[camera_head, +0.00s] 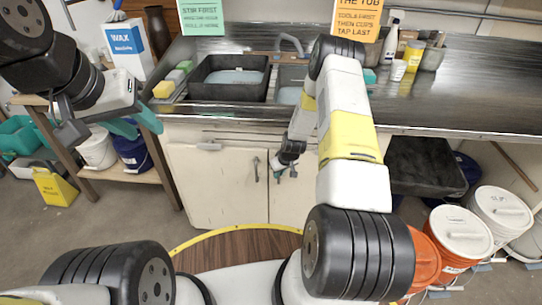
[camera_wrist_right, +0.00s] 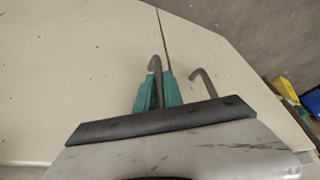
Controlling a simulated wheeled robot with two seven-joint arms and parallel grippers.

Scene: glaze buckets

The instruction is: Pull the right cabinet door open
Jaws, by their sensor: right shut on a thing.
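The right cabinet door (camera_head: 286,207) is cream-coloured and sits below the sink counter, partly hidden behind my right arm. It looks flush with the left cabinet door (camera_head: 212,185). My right gripper (camera_head: 287,172) is at the right door's grey bar handle. In the right wrist view its teal fingers (camera_wrist_right: 158,92) are shut on that handle (camera_wrist_right: 154,68). The left door's handle (camera_wrist_right: 203,82) stands free beside them, and a thin dark seam (camera_wrist_right: 162,35) runs between the doors. My left gripper (camera_head: 138,122) is open and empty, in front of the counter's left end.
The counter (camera_head: 460,105) holds a black basin (camera_head: 230,88), bottles and cups. White buckets (camera_head: 463,230) and an orange bucket (camera_head: 425,262) stand on the floor at the right.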

